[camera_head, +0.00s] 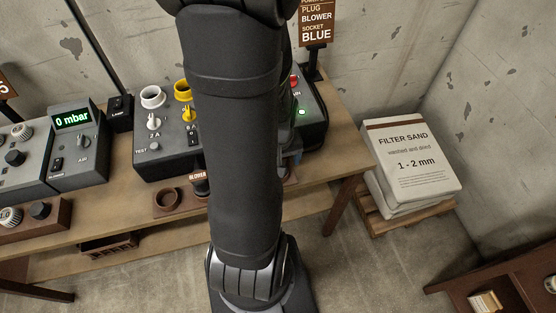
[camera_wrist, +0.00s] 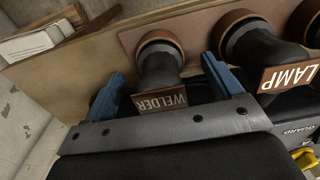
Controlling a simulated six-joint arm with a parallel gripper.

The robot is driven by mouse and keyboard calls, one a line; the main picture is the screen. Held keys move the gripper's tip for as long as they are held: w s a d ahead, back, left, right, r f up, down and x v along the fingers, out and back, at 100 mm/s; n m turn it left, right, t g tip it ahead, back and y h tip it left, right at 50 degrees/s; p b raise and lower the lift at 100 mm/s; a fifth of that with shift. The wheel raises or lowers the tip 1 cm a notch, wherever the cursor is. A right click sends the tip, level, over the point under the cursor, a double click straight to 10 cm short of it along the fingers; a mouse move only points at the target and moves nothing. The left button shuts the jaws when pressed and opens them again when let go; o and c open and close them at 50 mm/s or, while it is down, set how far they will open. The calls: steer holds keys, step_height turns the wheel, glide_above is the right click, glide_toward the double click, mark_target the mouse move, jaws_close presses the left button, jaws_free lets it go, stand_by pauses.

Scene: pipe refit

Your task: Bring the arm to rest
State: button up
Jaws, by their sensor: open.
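My gripper (camera_wrist: 163,70) shows in the wrist view with its two blue fingers spread wide. A black plug labelled WELDER (camera_wrist: 160,72) appears between the fingers, with gaps on both sides, its end at a round brown holder (camera_wrist: 158,40). A plug labelled LAMP (camera_wrist: 268,55) is just right of the right finger, at a similar holder. In the head view my dark arm fills the middle and hides the gripper and part of the bench.
The wooden bench (camera_head: 345,130) carries a control panel (camera_head: 165,160), a meter reading 0 mbar (camera_head: 75,140), a BLOWER plug (camera_head: 199,186) and an empty round holder (camera_head: 167,201). Filter sand bags (camera_head: 410,160) lie on a pallet at right. A brown shelf (camera_head: 505,285) is at lower right.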

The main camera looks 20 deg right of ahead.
steer(key=shift+r, duration=0.1)
steer(key=shift+r, duration=3.65)
steer(key=shift+f, duration=0.1)
steer(key=shift+f, duration=3.55)
steer(key=shift+r, duration=0.15)
